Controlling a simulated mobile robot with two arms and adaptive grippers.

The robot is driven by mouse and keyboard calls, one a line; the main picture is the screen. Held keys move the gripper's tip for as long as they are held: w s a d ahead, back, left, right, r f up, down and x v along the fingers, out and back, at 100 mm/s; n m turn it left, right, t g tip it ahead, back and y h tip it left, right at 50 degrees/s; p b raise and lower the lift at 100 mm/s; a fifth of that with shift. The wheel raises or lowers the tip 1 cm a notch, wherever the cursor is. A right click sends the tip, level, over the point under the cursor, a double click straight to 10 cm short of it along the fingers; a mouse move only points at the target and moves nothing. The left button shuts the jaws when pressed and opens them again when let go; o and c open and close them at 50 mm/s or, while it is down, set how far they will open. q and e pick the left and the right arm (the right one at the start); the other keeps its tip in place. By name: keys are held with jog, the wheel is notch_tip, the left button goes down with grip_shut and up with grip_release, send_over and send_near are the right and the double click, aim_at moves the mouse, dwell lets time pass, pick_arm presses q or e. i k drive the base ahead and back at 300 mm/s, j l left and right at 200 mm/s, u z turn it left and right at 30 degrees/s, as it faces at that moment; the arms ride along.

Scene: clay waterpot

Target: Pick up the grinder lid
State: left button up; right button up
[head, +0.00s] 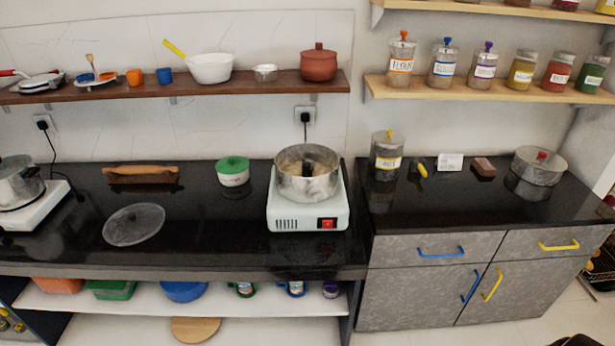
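A white grinder base (308,215) with a red switch stands near the right end of the left black counter. A steel bowl (306,184) sits on it, its top open, with pale contents inside. A round, see-through lid (134,224) lies flat on the left part of the same counter, apart from the grinder; I take it to be the grinder lid. Neither of my grippers shows in the head view.
Behind the lid are a rolling pin (141,172) and a green-lidded white container (233,172). A steel pot (16,182) stands on a white unit at the far left. The front of the counter between lid and grinder is clear. A wooden shelf (180,90) hangs above.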

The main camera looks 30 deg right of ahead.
aim_at(133, 224)
jog(key=i+j+z, duration=0.15)
jog(key=z, duration=0.2)
jog(key=i+j+z, duration=0.1)
jog(key=j+z, duration=0.3)
jog(key=i+j+z, duration=0.1)
jog(key=j+z, duration=0.25)
jog(key=l, duration=0.1)
